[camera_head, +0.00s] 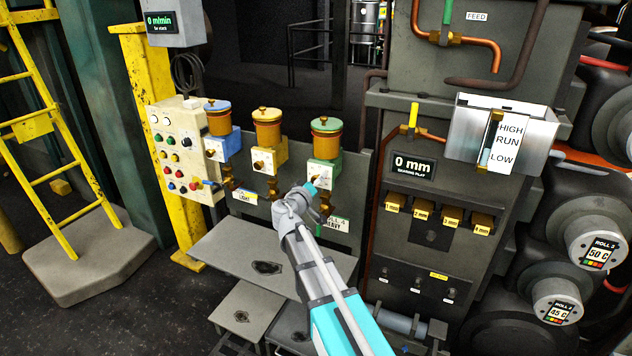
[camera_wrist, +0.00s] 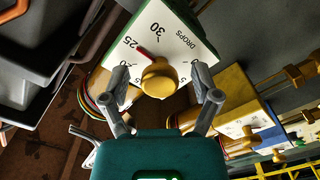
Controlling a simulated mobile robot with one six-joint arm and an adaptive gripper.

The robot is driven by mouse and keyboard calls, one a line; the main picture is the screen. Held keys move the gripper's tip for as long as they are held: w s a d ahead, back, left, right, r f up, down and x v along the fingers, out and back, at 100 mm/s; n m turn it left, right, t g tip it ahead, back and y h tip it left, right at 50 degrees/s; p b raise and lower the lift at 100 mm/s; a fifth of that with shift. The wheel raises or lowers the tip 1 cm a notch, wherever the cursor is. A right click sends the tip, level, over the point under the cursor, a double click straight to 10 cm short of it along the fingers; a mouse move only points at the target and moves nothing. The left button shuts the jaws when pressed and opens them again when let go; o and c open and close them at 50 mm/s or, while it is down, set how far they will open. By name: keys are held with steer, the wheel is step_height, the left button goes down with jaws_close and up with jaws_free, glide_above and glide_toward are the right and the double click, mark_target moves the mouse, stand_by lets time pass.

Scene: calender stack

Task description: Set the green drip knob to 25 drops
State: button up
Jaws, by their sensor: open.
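The green drip unit (camera_head: 326,138), with an amber jar and green lid, is the rightmost of three lubricators in the head view. In the wrist view its white dial plate (camera_wrist: 185,40) reads 20, 25, 30 and DROPS. The brass knob (camera_wrist: 160,80) sits at the plate's lower edge. Its red pointer (camera_wrist: 146,54) points up-left, about at the 25 mark. My gripper (camera_wrist: 160,74) is open, with one finger on each side of the knob and visible gaps. In the head view my gripper (camera_head: 312,190) is just below the green unit and partly hides its dial.
The yellow drip unit (camera_head: 268,145) and blue drip unit (camera_head: 220,140) stand to the left, near a button panel (camera_head: 180,150). A grey step plate (camera_head: 235,252) lies below. The gauge cabinet (camera_head: 440,225) stands close on the right.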

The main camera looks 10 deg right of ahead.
steer(key=shift+s, duration=0.1)
steer(key=v, duration=1.2)
steer(key=s+d+f+m+g+y+p, duration=0.2)
steer(key=s+d+f+m+g+p, duration=0.1)
steer(key=s+d+f+g, duration=0.6)
steer(key=s+a+f+n+g+y+p, duration=0.1)
steer(key=s+f+g+y, duration=0.3)
steer(key=s+y, duration=0.4)
steer(key=shift+s+a+g+y+p, duration=0.3)
steer(key=shift+s+g+p, duration=0.5)
steer(key=shift+s, duration=0.35)
stand_by(0.4)
